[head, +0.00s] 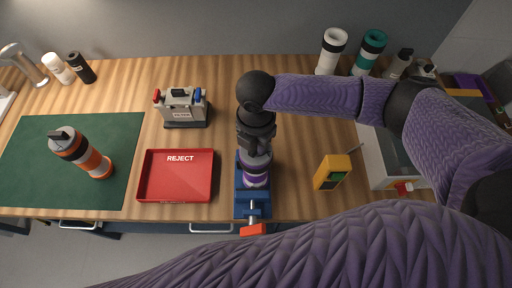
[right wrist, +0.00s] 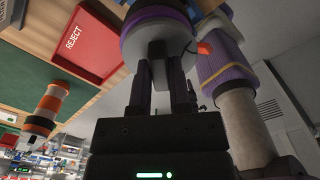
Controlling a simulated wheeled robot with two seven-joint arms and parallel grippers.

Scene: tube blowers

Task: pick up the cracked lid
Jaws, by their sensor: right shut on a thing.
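A tube with purple and white bands (head: 256,172) stands in the blue vise (head: 252,207) at the bench's front edge. My right gripper (head: 257,147) is directly above it, pointing down. In the right wrist view, its two fingers (right wrist: 163,72) are shut on a dark tab in the middle of the round grey lid (right wrist: 135,48). The lid sits against the purple-banded body; I cannot tell whether they are apart. A second tube with orange bands (head: 88,158) and a dark tabbed lid stands on the green mat (head: 30,160). My left gripper is out of view.
The empty red REJECT tray (head: 177,192) lies just left of the vise. The filter box (head: 182,108) stands behind it. A yellow device (head: 331,172) stands to the right. Several bottles and tubes line the back. The bench behind the tray and right of the filter box is clear.

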